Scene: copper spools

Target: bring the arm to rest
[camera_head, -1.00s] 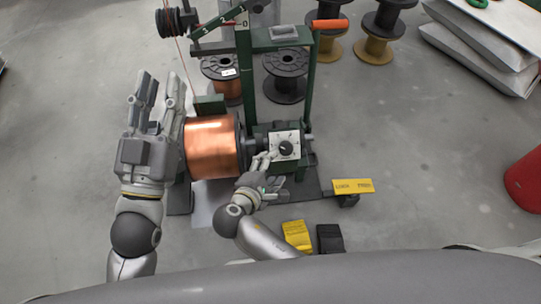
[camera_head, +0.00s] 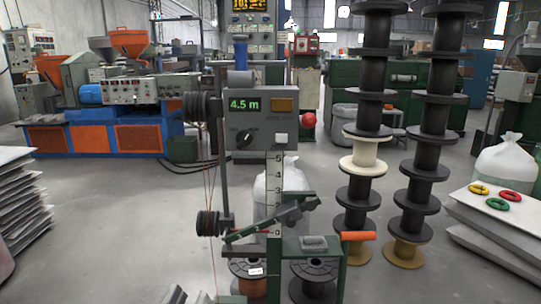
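Only the grey fingertips of my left gripper (camera_head: 186,296) show, at the bottom edge of the head view, left of the winding machine's post. The rest of this gripper is below the frame, so I cannot tell if it is open or shut. My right gripper is out of view. The winding machine's grey control box (camera_head: 261,119) reads 4.5 m and has a black knob and a red button. Below it are a scale post (camera_head: 275,190), a green slanted arm (camera_head: 270,219) and an orange handle (camera_head: 358,236).
A spool with copper wire (camera_head: 250,287) and a black spool (camera_head: 313,280) sit low behind the machine's frame. Tall spool stacks (camera_head: 371,70) stand to the right. Sacks with coloured rings (camera_head: 510,195) lie far right, and stacked sheets (camera_head: 20,205) far left. Grey floor (camera_head: 130,220) is open at left.

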